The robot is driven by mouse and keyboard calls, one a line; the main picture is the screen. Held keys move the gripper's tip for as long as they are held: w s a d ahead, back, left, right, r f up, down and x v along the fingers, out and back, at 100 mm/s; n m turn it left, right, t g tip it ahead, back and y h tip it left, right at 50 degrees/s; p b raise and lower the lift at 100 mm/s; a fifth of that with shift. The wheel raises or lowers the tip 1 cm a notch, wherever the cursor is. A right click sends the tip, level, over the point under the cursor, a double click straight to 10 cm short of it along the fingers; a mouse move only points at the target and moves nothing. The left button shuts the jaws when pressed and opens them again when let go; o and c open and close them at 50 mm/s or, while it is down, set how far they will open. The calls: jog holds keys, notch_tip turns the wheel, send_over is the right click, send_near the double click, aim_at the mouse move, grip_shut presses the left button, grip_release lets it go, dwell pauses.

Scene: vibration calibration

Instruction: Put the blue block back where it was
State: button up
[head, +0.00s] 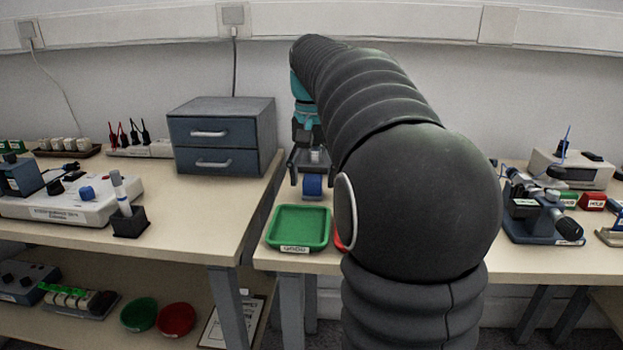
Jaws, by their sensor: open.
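The blue block (312,185) stands on the bench top behind the green tray. My gripper (308,172) is just above and around it, fingers pointing down, one finger at each side. The jaws are open. From this view I cannot tell whether a finger touches the block. My dark, ribbed arm fills the middle of the picture and hides the bench right of the block.
A green tray (299,246) with a label sits in front of the block. A red tray (338,243) beside it is mostly hidden by my arm. A blue-grey drawer cabinet (222,136) stands to the left. Instruments (545,205) crowd the right bench.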

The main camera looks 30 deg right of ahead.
aim_at(313, 178)
notch_tip(313, 178, up, 11)
jog(key=p, duration=0.3)
